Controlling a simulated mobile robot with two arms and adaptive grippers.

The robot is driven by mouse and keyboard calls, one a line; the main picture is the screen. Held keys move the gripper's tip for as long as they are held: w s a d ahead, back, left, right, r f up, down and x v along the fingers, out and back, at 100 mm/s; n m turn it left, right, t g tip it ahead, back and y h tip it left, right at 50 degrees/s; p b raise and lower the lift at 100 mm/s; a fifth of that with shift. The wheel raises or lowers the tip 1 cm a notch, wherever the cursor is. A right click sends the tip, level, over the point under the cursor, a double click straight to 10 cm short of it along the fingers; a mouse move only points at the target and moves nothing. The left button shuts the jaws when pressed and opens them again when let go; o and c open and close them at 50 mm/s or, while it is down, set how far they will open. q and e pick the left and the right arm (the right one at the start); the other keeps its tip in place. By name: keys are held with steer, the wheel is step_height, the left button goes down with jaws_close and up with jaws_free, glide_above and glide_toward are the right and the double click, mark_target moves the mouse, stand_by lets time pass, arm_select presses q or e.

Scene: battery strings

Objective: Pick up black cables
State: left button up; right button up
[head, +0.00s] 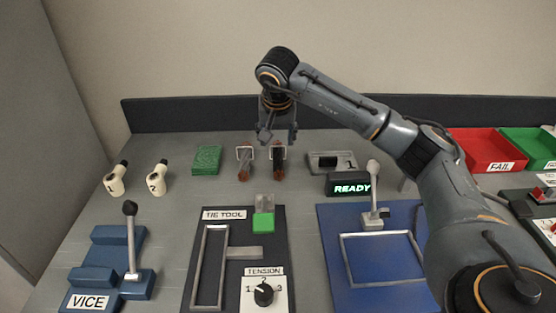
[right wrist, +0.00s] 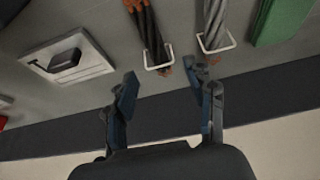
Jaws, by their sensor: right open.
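The black cables (right wrist: 148,28) are a dark bundle with orange-brown parts, in a white wire holder at the top of the right wrist view. In the head view the black cables (head: 279,162) stand at the back of the bench, partly hidden. The grey cables (right wrist: 213,22), a similar bundle, are in a second holder beside them. In the head view the grey cables (head: 244,163) are just left of the black ones. My right gripper (head: 277,134) is open and empty, above and behind the bundles. Its fingers (right wrist: 170,88) are apart from both. My left gripper is not in view.
A green block (head: 206,160) lies left of the bundles; a grey device (head: 331,161) and READY display (head: 349,185) are to the right. The tie tool (head: 225,215), blue vice (head: 110,270) and blue mat (head: 350,285) are in front. A dark back rail (head: 190,114) edges the bench.

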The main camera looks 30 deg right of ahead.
mark_target(278, 152)
steer(key=shift+p+x, duration=0.35)
steer(key=shift+x, duration=2.75)
steer(key=shift+s, duration=0.15)
steer(key=shift+c, duration=0.4)
jaws_close()
